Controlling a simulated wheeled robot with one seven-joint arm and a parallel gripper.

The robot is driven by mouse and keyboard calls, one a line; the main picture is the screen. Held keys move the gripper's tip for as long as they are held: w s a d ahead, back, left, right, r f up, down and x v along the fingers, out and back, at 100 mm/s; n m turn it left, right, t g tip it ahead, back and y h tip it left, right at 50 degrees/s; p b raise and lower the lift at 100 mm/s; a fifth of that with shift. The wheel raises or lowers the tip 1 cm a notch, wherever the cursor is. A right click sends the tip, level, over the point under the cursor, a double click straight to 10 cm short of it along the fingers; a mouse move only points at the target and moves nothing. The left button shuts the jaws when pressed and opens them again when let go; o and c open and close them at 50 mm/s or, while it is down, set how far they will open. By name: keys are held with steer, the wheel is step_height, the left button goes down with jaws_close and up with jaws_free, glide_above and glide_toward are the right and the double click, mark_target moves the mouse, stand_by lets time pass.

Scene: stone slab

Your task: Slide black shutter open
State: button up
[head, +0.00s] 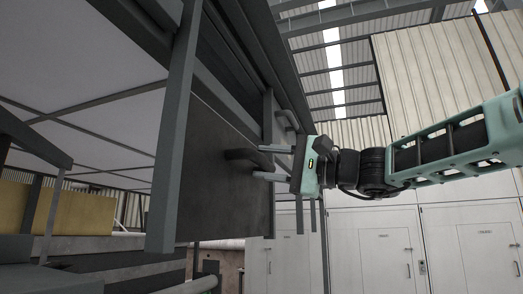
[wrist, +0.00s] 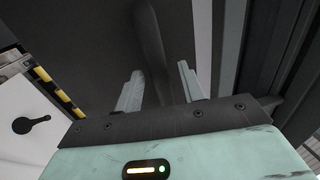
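The black shutter (head: 215,185) is a dark flat panel set in a grey metal frame in the head view. A dark bar handle (head: 243,155) sticks out from its face. My gripper (head: 257,162) comes from the right, with its two pale fingers apart, one above and one below the handle's near end. In the wrist view, the handle (wrist: 150,50) runs between the spread fingers of my gripper (wrist: 160,85), with a gap visible on each side. Whether the fingertips reach past the handle is hard to tell. The shutter also fills the wrist view's background (wrist: 90,45).
A grey upright post (head: 175,130) stands at the shutter's left edge. A grey rail (head: 262,60) runs above it. White cabinets (head: 385,250) stand behind on the right. A yellow-black striped edge (wrist: 55,90) shows at left in the wrist view.

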steer(key=shift+x, duration=0.85)
steer(key=shift+c, duration=0.3)
